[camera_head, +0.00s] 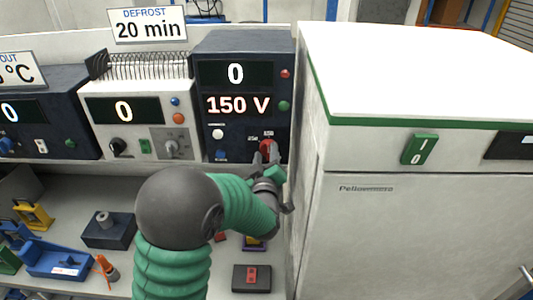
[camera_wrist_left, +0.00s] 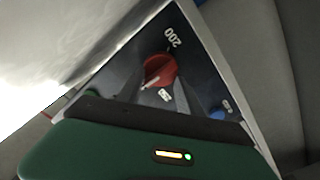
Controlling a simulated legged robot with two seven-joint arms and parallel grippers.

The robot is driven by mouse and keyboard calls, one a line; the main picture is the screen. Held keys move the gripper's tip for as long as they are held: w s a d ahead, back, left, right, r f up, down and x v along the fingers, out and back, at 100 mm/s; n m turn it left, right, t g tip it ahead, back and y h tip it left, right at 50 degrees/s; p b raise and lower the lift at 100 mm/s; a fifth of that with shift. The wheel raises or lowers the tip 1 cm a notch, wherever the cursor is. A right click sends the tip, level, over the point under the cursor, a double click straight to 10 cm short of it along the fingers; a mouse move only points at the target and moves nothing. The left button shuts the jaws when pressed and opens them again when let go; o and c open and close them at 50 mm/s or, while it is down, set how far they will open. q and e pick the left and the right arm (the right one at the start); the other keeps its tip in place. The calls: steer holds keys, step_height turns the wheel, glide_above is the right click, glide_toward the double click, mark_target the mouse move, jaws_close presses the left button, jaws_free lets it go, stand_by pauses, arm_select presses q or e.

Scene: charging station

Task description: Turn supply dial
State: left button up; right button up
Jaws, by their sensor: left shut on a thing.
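The supply (camera_head: 243,90) is a dark blue box at the back. Its upper display reads 0 and its lower one reads 150 V. The red supply dial (camera_head: 266,146) is at the lower right of its front panel. My left gripper (camera_head: 267,157) is at the panel, shut on the dial and partly covering it. In the left wrist view the red dial (camera_wrist_left: 161,68) shows a white pointer mark toward the lower left. A label reading 200 and a smaller, unclear label sit around it. My right gripper is in neither view.
A white cabinet (camera_head: 360,230) with a green switch (camera_head: 419,149) stands close to the right of my left gripper. A white unit (camera_head: 140,110) with a display reading 0 stands to the left.

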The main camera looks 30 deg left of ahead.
arm_select(q)
steer(key=shift+w+r, duration=0.15)
steer(key=shift+r, duration=0.25)
steer(key=shift+c, duration=0.8)
steer(key=shift+d, duration=0.1)
jaws_close()
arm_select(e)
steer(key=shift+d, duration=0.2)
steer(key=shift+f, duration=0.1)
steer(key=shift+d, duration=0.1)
